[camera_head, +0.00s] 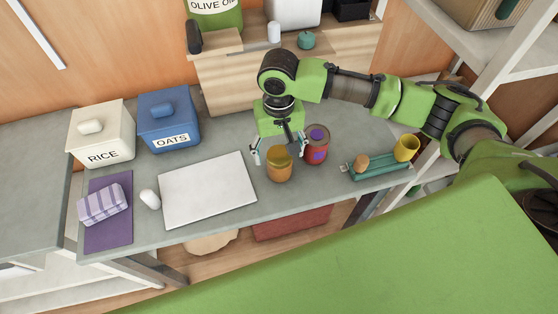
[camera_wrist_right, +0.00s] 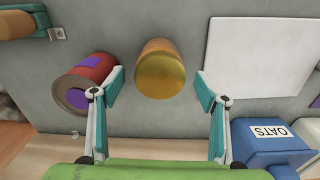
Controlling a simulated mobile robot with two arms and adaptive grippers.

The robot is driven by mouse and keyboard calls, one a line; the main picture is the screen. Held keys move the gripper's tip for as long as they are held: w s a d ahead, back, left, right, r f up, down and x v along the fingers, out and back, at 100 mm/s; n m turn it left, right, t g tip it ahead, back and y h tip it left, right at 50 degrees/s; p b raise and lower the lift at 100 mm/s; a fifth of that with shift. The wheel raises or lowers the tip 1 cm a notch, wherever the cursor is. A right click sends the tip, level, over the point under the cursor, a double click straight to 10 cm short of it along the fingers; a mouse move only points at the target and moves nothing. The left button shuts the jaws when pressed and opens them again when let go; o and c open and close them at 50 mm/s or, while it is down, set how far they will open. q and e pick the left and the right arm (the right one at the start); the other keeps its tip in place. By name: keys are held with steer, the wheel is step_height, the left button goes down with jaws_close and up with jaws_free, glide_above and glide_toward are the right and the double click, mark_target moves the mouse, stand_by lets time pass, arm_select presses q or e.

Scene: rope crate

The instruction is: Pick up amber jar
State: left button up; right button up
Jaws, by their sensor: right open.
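The amber jar (camera_head: 279,168) stands upright on the grey table, to the right of the white board. It also shows in the right wrist view (camera_wrist_right: 161,70), between and just beyond the open fingers. My right gripper (camera_head: 278,152) is open and empty, pointing down just behind the jar in the head view; no contact with the jar shows. In the right wrist view its teal fingertips (camera_wrist_right: 159,84) are spread to either side of the jar. The left fingertip there overlaps a red can with purple patches (camera_wrist_right: 83,79). My left gripper is not in view.
The red can (camera_head: 316,146) stands close right of the jar. A white board (camera_head: 207,190) lies to the left. A teal tray (camera_head: 381,172) with a yellow cup (camera_head: 406,148) is at the right. Rice (camera_head: 101,135) and oats (camera_head: 168,121) canisters stand at the back left.

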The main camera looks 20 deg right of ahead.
steer(key=shift+s+f, duration=0.2)
steer(key=shift+f, duration=0.35)
step_height(320, 180, down, 4)
steer(key=shift+f+p, duration=0.25)
steer(key=shift+p, duration=0.2)
steer(key=shift+r, duration=0.1)
steer(key=c, duration=1.5)
steer(key=shift+r, duration=0.5)
step_height(320, 180, up, 2)
steer(key=shift+s+a+r+b, duration=0.1)
steer(key=shift+r+b, duration=0.15)
steer(key=shift+b, duration=0.15)
steer(key=s+a+r, duration=0.1)
steer(key=s+r, duration=0.2)
steer(key=s, duration=0.1)
steer(key=s+a+r, duration=0.1)
steer(key=s+r, duration=0.2)
steer(key=s, duration=0.1)
steer(key=s+a+r, duration=0.2)
steer(key=s+r, duration=0.1)
steer(key=s, duration=0.2)
steer(key=shift+s+a+r, duration=0.1)
steer(key=shift+r, duration=0.15)
